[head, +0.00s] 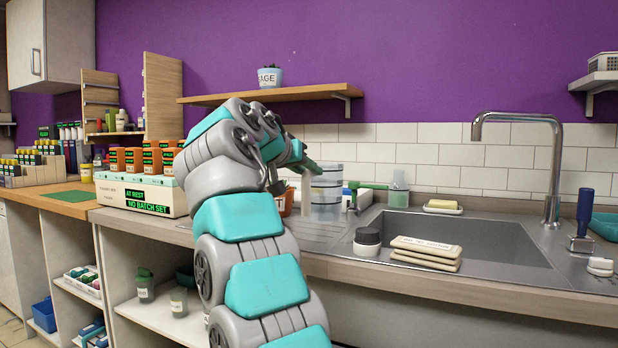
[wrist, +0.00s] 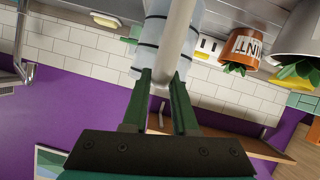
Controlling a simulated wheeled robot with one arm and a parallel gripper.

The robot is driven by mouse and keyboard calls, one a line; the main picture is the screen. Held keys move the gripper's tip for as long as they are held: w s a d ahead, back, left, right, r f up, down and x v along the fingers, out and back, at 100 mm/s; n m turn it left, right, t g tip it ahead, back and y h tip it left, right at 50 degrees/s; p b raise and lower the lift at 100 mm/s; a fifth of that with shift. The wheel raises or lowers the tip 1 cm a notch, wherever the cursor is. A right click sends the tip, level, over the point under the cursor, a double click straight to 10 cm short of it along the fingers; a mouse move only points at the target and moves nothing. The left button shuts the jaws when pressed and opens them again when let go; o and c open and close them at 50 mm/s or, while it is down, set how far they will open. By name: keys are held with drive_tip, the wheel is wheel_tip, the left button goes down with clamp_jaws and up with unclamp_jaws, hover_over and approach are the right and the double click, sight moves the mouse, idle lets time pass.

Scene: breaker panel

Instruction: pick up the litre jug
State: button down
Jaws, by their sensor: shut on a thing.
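The litre jug is a clear, pale vessel with dark bands; in the head view the jug (head: 326,198) stands upright at the left of the sink, over the draining board. In the wrist view the jug (wrist: 150,48) is at the top centre, with its pale handle (wrist: 179,40) toward the camera. My gripper (wrist: 162,82) has its two dark green fingers on either side of the handle, shut on it. In the head view my gripper (head: 308,166) is partly hidden by my arm. I cannot tell whether the jug's base touches the board.
The sink (head: 450,238) lies to the right, with a tall tap (head: 552,170). A black-lidded jar (head: 367,242) and stacked pale slabs (head: 427,252) sit at the front edge. A terracotta pot (wrist: 243,46) is close by in the wrist view. A shelf (head: 270,94) hangs above.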

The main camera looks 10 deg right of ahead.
drive_tip(key=s+a+r+b, duration=0.1)
drive_tip(key=s+a+b, duration=0.2)
drive_tip(key=s, duration=0.9)
drive_tip(key=shift+s+a+r+b, duration=0.2)
drive_tip(key=shift+s+b, duration=0.1)
drive_tip(key=shift+b, duration=0.25)
drive_tip(key=shift+s, duration=0.1)
idle(0.3)
